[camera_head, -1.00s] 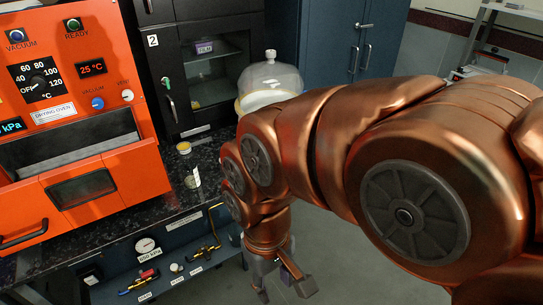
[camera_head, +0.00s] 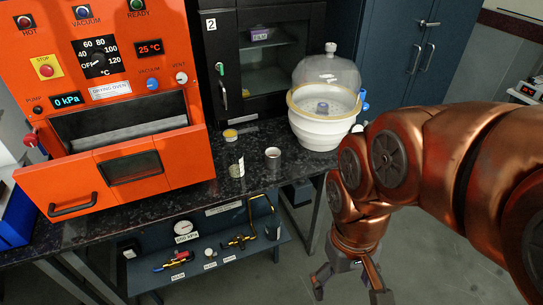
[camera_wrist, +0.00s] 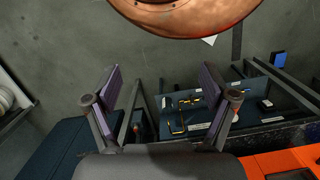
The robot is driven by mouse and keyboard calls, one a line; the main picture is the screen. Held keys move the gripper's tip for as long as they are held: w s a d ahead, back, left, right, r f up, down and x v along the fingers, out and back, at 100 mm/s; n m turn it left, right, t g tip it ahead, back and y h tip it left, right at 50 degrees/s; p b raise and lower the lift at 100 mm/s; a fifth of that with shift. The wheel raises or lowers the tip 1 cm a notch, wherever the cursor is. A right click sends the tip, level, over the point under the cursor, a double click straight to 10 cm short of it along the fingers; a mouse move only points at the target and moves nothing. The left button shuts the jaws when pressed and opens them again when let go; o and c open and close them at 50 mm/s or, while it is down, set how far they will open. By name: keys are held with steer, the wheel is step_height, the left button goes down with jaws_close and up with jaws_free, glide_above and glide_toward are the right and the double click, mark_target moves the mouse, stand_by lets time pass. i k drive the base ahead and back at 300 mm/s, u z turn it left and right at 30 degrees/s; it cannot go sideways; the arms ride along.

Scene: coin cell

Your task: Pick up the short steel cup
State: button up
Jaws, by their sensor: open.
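A short steel cup (camera_head: 273,158) stands upright on the dark speckled bench (camera_head: 130,209), near its front edge, in the head view. A pale labelled container (camera_head: 237,169) is just left of it. My gripper (camera_head: 350,287) hangs to the lower right of the cup, out past the bench front and above the floor. The gripper is open and empty. In the wrist view its two fingers (camera_wrist: 160,85) are spread, with floor and the lower shelf behind them. The cup is not visible in the wrist view.
The orange drying oven (camera_head: 130,120) has its front drawer pulled out at left. A white desiccator with a clear dome (camera_head: 325,110) stands right of the cup. A yellow-topped jar (camera_head: 230,135) sits behind. A lower shelf (camera_head: 215,248) holds gauges and fittings.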

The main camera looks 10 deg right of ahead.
mark_target(273, 155)
steer(key=u, duration=2.5)
steer(key=k, duration=0.85)
steer(key=z, duration=0.9)
steer(key=i, duration=0.5)
